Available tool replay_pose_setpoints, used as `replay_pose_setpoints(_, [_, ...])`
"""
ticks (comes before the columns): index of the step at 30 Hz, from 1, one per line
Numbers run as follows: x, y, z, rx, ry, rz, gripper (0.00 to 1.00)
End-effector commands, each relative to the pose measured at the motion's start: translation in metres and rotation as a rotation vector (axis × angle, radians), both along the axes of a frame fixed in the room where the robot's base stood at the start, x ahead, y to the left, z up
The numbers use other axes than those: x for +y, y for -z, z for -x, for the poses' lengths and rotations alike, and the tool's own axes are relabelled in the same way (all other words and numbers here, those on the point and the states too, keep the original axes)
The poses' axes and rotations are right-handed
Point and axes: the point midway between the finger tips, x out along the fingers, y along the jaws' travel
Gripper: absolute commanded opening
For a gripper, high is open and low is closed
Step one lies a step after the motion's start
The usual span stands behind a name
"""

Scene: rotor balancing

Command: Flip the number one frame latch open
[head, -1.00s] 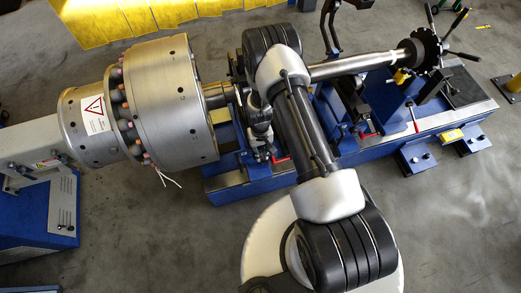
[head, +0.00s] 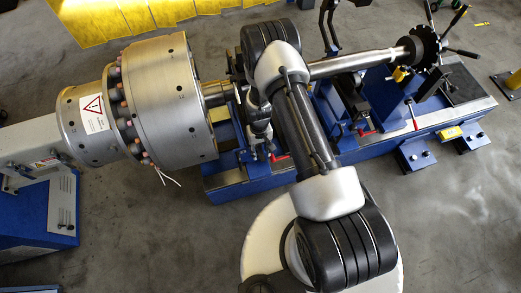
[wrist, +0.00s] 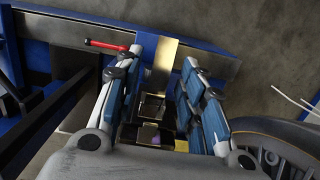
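In the wrist view a red latch handle (wrist: 106,46) lies near the blue frame edge, just left of my left finger's tip. It also shows as a small red piece in the head view (head: 279,157), partly hidden by my arm. No number is readable, so I cannot tell which latch is number one. My gripper (wrist: 160,62) is open, its two blue-padded fingers apart on either side of a brass-coloured plate (wrist: 164,58). Nothing is clearly held between them. In the head view the gripper is mostly hidden behind my arm.
A large steel rotor drum (head: 165,100) stands left of my arm. A long shaft (head: 350,65) runs right to a spoked handwheel (head: 428,45). Other red handles show on the blue frame, one at the right (head: 412,117). Grey floor (head: 450,230) is open at lower right.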

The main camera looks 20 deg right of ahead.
Motion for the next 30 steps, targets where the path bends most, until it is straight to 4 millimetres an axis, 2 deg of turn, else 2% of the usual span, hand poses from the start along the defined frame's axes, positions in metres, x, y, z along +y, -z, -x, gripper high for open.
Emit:
replay_pose_setpoints(15, [0.0,-0.097,-0.011,-0.004,0.0,0.0,0.37])
replay_pose_setpoints(21, [0.0,-0.113,-0.012,-0.001,0.0,0.0,0.37])
replay_pose_setpoints(30, [0.0,-0.115,-0.012,0.0,0.0,0.0,0.37])
